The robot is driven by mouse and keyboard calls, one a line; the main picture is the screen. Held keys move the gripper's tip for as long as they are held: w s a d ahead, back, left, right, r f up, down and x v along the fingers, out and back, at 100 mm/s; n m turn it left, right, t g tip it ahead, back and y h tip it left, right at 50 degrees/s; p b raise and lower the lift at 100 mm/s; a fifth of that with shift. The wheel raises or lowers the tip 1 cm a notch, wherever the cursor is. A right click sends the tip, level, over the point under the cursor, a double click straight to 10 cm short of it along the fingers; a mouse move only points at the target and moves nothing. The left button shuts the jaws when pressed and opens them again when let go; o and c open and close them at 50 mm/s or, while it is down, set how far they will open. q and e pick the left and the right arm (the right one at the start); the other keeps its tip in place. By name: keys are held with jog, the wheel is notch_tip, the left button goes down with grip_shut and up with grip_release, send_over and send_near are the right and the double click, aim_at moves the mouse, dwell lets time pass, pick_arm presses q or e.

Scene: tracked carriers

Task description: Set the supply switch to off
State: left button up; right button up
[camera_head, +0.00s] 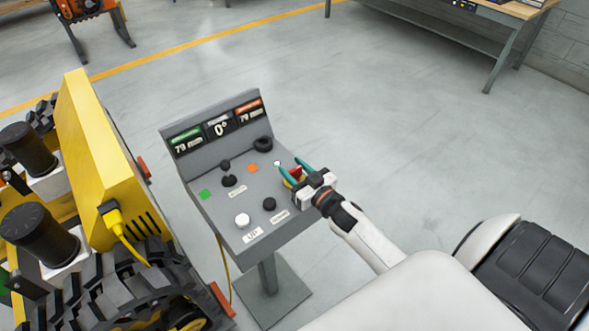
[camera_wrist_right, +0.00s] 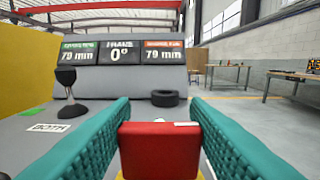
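The control console (camera_head: 197,153) stands on a post beside a yellow tracked machine. A red switch handle (camera_wrist_right: 160,150), with some yellow by it, sits on the right side of the console's panel; it carries no readable label, so I cannot confirm it is the supply switch. My right gripper (camera_head: 293,169) has its teal fingers on both sides of this red handle. My left gripper is not in view.
The panel also holds a white button (camera_head: 242,221), a black knob (camera_head: 269,204), a black joystick (camera_head: 228,181) and a black ring-shaped part (camera_head: 263,144). The yellow machine (camera_head: 110,165) is close on the left. The floor beyond the console is clear up to a workbench (camera_head: 420,20).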

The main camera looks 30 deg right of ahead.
jog(key=shift+n+y, duration=0.4)
jog(key=shift+y, duration=0.3)
jog(key=n+y, duration=0.2)
jog(key=y, duration=0.1)
jog(key=shift+d+g, duration=0.1)
jog(key=shift+g, duration=0.3)
jog(key=n+g+y+b, duration=0.1)
jog(key=n+y, duration=0.1)
jog(key=y, duration=0.1)
jog(key=shift+f+n+g+y+b, duration=0.2)
jog(key=shift+n+g+y+b, duration=0.1)
jog(key=shift+g+b, duration=0.1)
jog(key=n+g+y+b, duration=0.3)
jog(key=g+b, duration=0.1)
jog(key=b, duration=0.1)
jog(key=n+g+y+b, duration=0.2)
jog(key=n+g+b, duration=0.2)
jog(key=b, duration=0.1)
jog(key=n+g+y+b, duration=0.3)
jog(key=g+b, duration=0.2)
jog(key=shift+w+y, duration=0.1)
jog(key=shift+y, duration=0.2)
jog(key=shift+r+n+g+b, duration=0.15)
jog(key=shift+n+g+b, duration=1.2)
jog(key=shift+g, duration=0.45)
jog(key=o, duration=1)
